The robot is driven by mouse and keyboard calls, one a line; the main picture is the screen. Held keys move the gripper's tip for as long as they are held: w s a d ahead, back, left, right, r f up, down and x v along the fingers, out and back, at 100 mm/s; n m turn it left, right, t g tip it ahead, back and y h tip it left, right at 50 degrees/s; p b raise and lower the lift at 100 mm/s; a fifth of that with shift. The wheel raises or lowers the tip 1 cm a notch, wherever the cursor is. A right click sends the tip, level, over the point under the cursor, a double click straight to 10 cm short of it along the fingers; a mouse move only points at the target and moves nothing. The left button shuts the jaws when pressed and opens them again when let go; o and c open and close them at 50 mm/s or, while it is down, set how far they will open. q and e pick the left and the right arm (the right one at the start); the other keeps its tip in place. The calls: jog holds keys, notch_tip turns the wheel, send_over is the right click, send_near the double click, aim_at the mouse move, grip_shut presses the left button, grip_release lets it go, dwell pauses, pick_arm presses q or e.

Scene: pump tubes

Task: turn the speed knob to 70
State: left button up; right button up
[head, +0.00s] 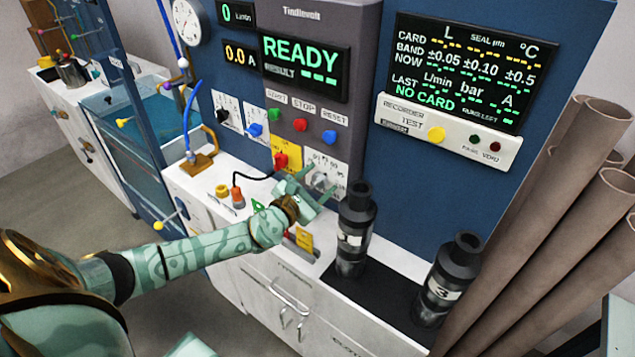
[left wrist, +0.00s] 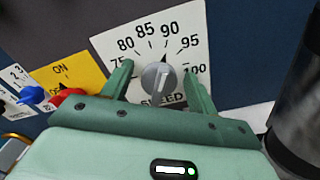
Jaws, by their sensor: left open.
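The speed knob (left wrist: 158,77) is a round grey knob with a pale ridge on a white dial plate marked SPEED. In the left wrist view the dial plate (left wrist: 193,46) shows numbers from 75 to 100. The knob also shows in the head view (head: 321,181), partly crowded by my gripper. My left gripper (head: 311,186) is open, its fingers on either side of the knob; contact is unclear. My right gripper is not in view.
A red switch (head: 281,160) on a yellow ON/OFF plate is left of the dial. Black cylinders (head: 355,228) (head: 447,278) stand on the ledge to the right. A READY display (head: 304,58) is above. Large brown tubes (head: 575,190) stand at far right.

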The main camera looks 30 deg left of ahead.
pick_arm(q)
jog(key=c, duration=1)
